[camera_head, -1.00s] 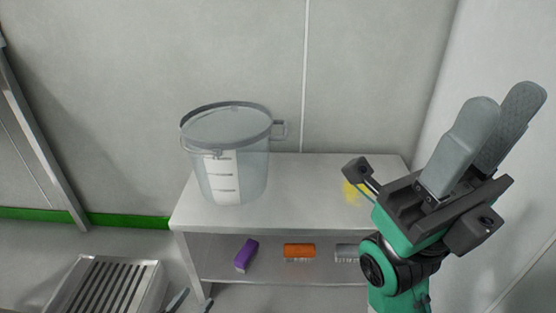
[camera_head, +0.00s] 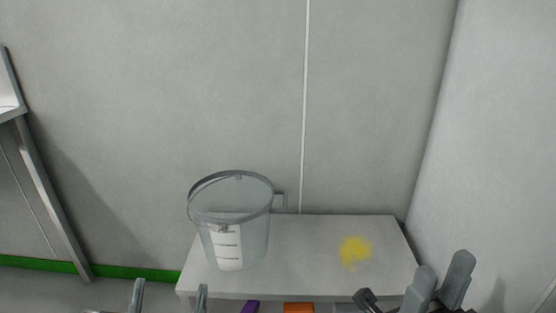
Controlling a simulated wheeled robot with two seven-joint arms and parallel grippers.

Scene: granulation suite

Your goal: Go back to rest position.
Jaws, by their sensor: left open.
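My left gripper (camera_head: 169,291) shows at the bottom edge, left of the bench, with its two grey fingers wide apart and nothing between them. My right gripper (camera_head: 443,263) shows at the bottom right, in front of the bench's right end. Its two fingertips point up with a gap between them, and it holds nothing.
A clear bucket (camera_head: 252,245) with a white scale stands upright on the bench (camera_head: 305,257). Yellow powder (camera_head: 354,251) lies on the bench to its right. Purple (camera_head: 251,307) and orange (camera_head: 299,308) objects show below. Walls stand behind and right.

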